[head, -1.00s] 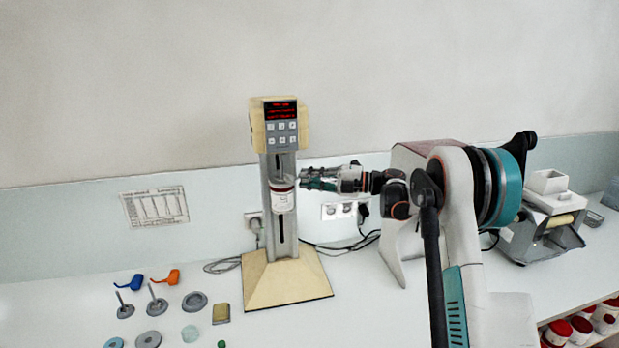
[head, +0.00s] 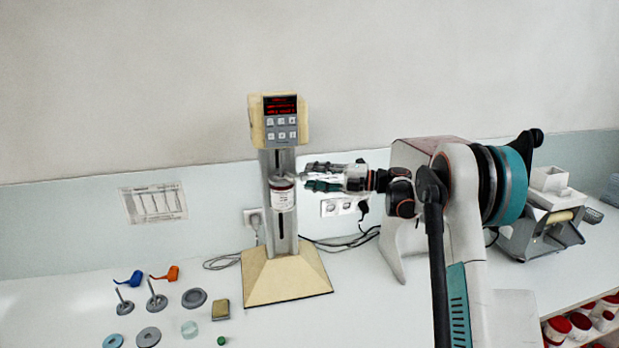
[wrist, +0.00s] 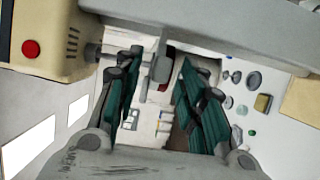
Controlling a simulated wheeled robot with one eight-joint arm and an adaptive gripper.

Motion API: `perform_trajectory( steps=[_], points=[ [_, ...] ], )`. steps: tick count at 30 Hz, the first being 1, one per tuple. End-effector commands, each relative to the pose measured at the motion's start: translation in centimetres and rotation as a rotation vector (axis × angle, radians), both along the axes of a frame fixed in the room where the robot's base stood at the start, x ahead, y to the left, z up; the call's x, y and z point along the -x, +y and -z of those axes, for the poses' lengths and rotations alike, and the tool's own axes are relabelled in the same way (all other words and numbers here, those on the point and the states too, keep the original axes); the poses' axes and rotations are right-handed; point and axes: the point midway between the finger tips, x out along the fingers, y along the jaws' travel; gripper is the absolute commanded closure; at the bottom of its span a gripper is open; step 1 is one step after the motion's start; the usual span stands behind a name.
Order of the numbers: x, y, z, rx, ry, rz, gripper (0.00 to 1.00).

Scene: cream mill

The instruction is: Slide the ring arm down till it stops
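The cream mixing stand (head: 287,275) has a grey upright column with a dark slot and a head with a red display (head: 280,104). The ring arm (head: 281,181) sits about midway up the column, around a white labelled jar (head: 283,200). My gripper (head: 305,176) is just right of the ring arm, level with it, its two fingers spread one above the other. In the wrist view my gripper (wrist: 158,85) has a clear gap between its fingers. A grey piece of the stand (wrist: 160,67) shows near that gap; whether the fingers touch it I cannot tell.
Small parts, including an orange piece (head: 165,273), a blue piece (head: 129,278) and a grey disc (head: 194,298), lie on the bench left of the base. A roller machine (head: 541,222) stands at the right. A cable and wall sockets (head: 346,206) are behind.

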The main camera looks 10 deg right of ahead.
Motion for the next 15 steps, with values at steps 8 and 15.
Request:
perform_trajectory(
  steps=[8,15],
  points=[
    [1.6,-4.1,0.0,0.0,0.0,0.002,0.63],
    [2.1,-5.3,0.0,0.0,0.0,0.002,0.63]
  ],
)
